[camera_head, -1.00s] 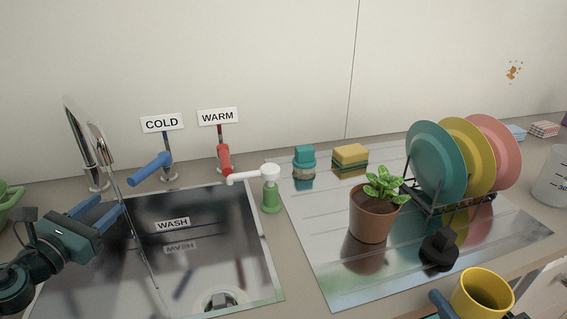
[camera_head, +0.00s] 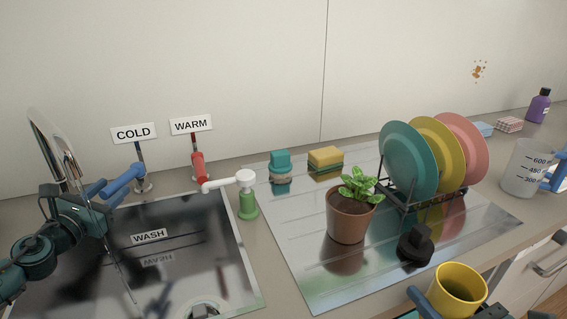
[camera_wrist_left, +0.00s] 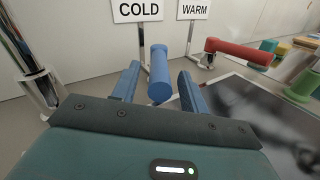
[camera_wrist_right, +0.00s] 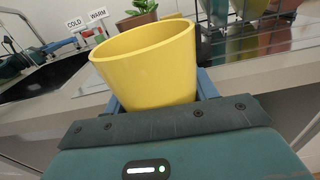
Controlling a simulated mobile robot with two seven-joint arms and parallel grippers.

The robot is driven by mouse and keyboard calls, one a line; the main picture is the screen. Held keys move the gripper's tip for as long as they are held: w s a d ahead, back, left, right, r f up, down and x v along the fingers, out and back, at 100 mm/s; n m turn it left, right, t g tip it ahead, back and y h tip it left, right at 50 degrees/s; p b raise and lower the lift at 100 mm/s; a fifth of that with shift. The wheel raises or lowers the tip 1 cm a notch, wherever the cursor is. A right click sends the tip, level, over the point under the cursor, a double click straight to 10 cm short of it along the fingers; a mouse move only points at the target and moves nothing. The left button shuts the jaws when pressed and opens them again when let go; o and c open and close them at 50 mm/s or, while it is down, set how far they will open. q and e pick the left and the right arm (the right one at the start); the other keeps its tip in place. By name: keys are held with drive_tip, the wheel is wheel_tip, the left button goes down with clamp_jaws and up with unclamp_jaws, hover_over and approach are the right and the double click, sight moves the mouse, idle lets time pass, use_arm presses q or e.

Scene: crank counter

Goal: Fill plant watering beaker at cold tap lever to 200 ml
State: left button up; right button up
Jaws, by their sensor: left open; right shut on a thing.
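The blue cold tap lever (camera_head: 124,180) stands under the COLD sign (camera_head: 134,134). My left gripper (camera_head: 104,190) is open at the lever; in the left wrist view the lever (camera_wrist_left: 159,77) shows between its fingers, and I cannot tell whether they touch it. A clear measuring beaker (camera_head: 522,170) with marks including 300, 450 and 600 stands at the far right, with a blue part at its right side. My right gripper (camera_wrist_right: 160,92) is shut on a yellow cup (camera_head: 461,284), near the counter's front edge. The cup's inner bottom is hidden.
The red warm lever (camera_head: 198,167) is right of the cold one. A green soap pump (camera_head: 248,200), potted plant (camera_head: 349,217), black object (camera_head: 415,246), and plate rack with plates (camera_head: 409,160) occupy the counter. The sink (camera_head: 190,235) lies below the taps.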

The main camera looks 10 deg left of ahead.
use_arm(q)
drive_tip(key=shift+w, duration=0.4)
clamp_jaws()
idle(0.4)
